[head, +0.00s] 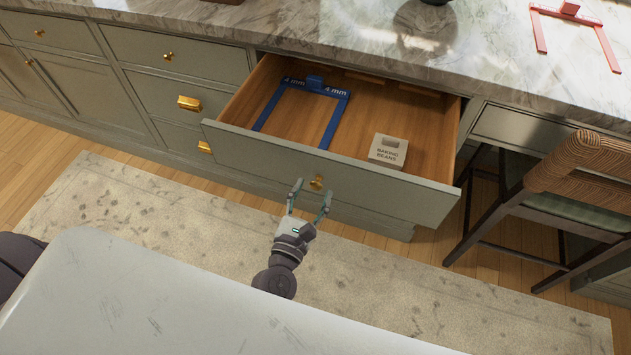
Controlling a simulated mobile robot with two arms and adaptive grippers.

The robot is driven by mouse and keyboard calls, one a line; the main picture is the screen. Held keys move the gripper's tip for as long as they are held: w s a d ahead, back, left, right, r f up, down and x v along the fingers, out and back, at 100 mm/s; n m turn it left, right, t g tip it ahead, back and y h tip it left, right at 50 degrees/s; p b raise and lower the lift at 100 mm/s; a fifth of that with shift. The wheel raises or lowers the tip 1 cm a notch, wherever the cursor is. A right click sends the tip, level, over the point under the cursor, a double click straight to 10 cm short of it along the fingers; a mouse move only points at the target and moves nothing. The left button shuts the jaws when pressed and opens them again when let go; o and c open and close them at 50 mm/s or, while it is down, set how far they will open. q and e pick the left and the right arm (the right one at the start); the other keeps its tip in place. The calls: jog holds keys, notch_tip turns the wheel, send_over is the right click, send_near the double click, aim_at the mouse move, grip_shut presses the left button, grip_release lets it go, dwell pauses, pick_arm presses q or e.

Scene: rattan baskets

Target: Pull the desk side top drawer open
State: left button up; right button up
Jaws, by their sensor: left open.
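The top drawer (250,148) beside the desk space is pulled out, and its wooden inside shows. Its grey-green front carries a small round brass knob (317,182). My left gripper (312,192) is open just in front of the drawer face, its two fingers pointing at it. The knob shows between the fingertips, near the right one. I cannot tell whether either finger touches it. My right gripper is not in view.
In the drawer lie a blue frame marked 4 mm (335,118) and a baking beans box (388,151). A woven chair (575,165) stands right, by the desk. A marble counter (300,28) runs behind, with a red frame (570,14). A rug (110,200) covers the floor.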

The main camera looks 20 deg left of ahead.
pick_arm(q)
jog(key=shift+w, duration=1.2)
grip_shut()
